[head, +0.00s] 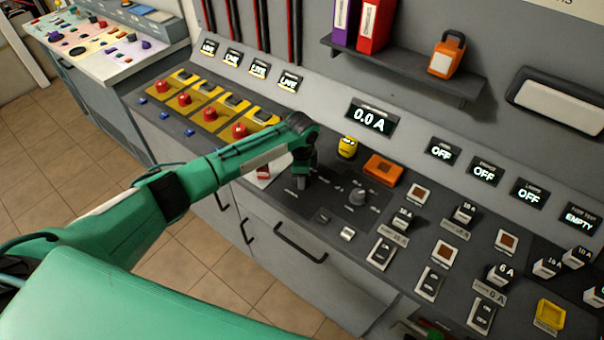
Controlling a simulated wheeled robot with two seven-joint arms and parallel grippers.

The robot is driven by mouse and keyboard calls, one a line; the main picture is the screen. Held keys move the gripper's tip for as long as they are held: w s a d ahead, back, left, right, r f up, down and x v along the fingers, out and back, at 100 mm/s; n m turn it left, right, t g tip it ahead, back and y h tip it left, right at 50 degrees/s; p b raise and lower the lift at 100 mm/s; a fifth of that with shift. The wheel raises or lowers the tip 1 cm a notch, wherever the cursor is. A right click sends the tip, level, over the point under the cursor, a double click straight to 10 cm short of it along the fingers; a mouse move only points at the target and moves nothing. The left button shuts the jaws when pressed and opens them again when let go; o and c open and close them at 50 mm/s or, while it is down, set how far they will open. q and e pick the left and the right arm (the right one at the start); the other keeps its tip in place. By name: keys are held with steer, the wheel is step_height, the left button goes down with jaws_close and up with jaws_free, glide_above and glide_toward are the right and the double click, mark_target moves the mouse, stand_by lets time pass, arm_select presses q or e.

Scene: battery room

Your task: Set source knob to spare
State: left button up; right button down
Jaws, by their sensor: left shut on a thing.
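My left gripper (301,182) reaches in from the left and points down at the dark sloping panel. Its fingers are shut on a small control there, which looks like the source knob. The fingers hide nearly all of that knob, so its pointer direction cannot be told. Small white labels around it are too small to read. A grey round knob (357,196) with its own labels stands just right of the gripper, apart from it. My right gripper is not in view.
A yellow figure-like object (347,147) and an orange block (382,169) sit behind the gripper. A display (371,117) reads 0.0 A. Red buttons on yellow plates (240,131) lie left. Switches and blocks (429,283) crowd the right. A shelf (400,70) overhangs the back.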

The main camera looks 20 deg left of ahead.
arm_select(q)
steer(key=shift+w+r, duration=0.1)
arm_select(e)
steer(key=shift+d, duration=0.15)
arm_select(q)
steer(key=o, duration=1)
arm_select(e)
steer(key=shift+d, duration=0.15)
arm_select(q)
step_height(320, 180, up, 14)
steer(key=b, duration=0.3)
steer(key=shift+s, duration=0.25)
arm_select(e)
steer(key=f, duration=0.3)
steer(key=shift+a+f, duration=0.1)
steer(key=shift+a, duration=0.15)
arm_select(q)
steer(key=shift+d+f, duration=0.15)
steer(key=shift+f, duration=0.05)
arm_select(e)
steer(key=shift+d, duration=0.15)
